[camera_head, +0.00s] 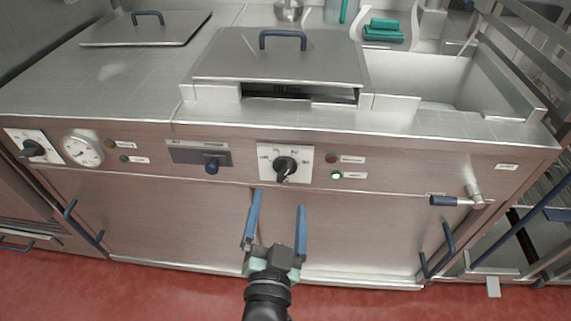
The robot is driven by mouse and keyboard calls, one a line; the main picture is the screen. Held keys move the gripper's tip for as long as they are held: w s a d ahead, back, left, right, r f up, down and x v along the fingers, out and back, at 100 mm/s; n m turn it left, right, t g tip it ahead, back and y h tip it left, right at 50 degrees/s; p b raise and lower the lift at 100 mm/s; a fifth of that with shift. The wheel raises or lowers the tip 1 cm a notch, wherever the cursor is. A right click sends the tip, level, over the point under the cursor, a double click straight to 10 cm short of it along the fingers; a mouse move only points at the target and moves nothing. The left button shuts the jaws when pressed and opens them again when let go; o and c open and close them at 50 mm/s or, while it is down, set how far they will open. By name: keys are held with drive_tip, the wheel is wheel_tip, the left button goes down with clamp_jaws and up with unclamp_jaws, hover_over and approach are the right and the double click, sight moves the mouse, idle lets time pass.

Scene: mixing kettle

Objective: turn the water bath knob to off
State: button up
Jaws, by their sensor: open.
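A black knob (285,168) sits on a white dial plate in the middle of the steel front panel. Its grip appears to slant, with its lower end toward the lower left. The plate's markings are too small to read. A second black knob (33,149) on a white plate is at the far left; I cannot tell from the labels which one is the water bath knob. My gripper (278,202) is open and empty, its two blue fingers apart. In the picture its fingertips are just below the middle knob, apart from it.
A green lamp (336,176) glows right of the middle knob, below a dark red lamp (331,158). A tap (458,200) and door handle (448,240) stick out at right. A round gauge (83,148) is at left.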

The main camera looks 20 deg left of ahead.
sight(284, 176)
drive_tip(key=shift+b+x, duration=0.9)
drive_tip(key=shift+x, duration=2.25)
drive_tip(key=shift+w, duration=0.2)
clamp_jaws()
